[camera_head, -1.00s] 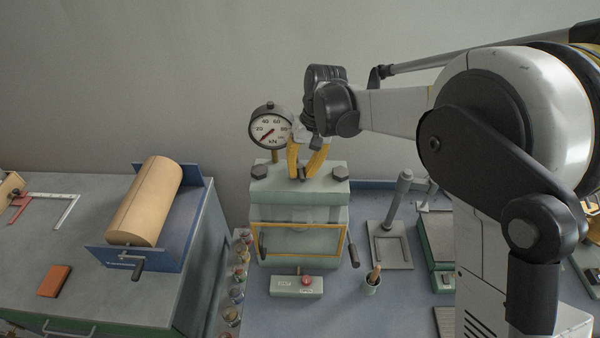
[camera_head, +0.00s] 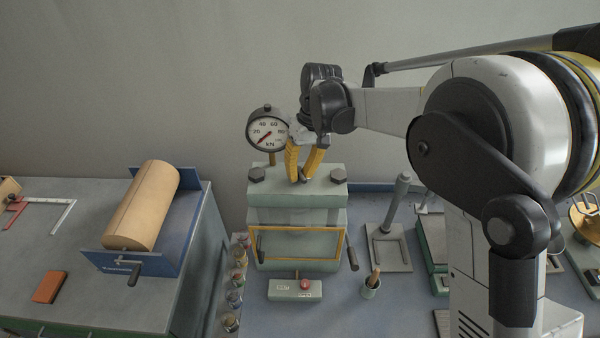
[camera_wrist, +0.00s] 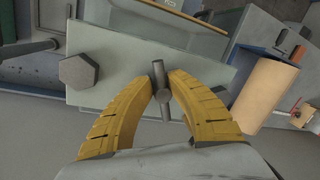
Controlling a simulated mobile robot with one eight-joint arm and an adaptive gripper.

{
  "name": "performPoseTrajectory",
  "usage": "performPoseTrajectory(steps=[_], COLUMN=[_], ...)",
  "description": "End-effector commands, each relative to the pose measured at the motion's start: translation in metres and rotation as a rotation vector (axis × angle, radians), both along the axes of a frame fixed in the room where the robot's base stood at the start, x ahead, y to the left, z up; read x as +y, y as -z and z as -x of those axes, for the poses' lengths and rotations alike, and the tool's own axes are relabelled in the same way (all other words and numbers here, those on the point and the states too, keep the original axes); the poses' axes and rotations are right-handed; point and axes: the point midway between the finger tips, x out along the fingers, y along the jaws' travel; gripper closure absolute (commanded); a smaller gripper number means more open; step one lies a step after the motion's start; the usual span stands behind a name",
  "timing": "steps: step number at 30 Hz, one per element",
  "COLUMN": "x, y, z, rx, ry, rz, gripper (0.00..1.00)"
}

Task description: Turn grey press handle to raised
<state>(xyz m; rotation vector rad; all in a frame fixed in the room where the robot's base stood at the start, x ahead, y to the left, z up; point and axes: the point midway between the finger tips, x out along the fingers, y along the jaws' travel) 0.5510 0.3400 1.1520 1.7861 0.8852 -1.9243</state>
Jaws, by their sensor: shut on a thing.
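The press (camera_head: 297,215) is a pale green block machine with a yellow-framed front window. My gripper (camera_head: 303,178) points down at the middle of its top plate. In the wrist view, the yellow fingertips of my gripper (camera_wrist: 162,85) are closed on a short grey bar, the grey press handle (camera_wrist: 159,75), one fingertip on each side.
A round kN gauge (camera_head: 267,131) stands close behind my gripper at left. Hex bolts (camera_head: 256,175) sit on the top plate's corners. A small box with a red button (camera_head: 305,285) lies in front. A tan roller (camera_head: 143,207) is on the left bench.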

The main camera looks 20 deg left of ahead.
Motion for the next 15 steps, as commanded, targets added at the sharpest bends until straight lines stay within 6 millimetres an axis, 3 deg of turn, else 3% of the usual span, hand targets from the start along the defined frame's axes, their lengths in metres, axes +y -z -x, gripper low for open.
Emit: performPoseTrajectory(steps=[1, 2, 3, 4, 15], x=[0.0004, 0.0004, 0.0004, 0.0004, -0.0005], y=[0.0002, 0.0002, 0.0002, 0.0002, -0.0048], z=[-0.0001, -0.0001, -0.0001, -0.0001, -0.0009], rx=[-0.001, -0.001, -0.001, -0.001, -0.001], ry=[0.0, 0.0, 0.0, 0.0, 0.001], rz=[-0.001, -0.001, -0.001, -0.001, -0.001], gripper=[1.0, 0.72, 0.59, 0.54, 0.54])
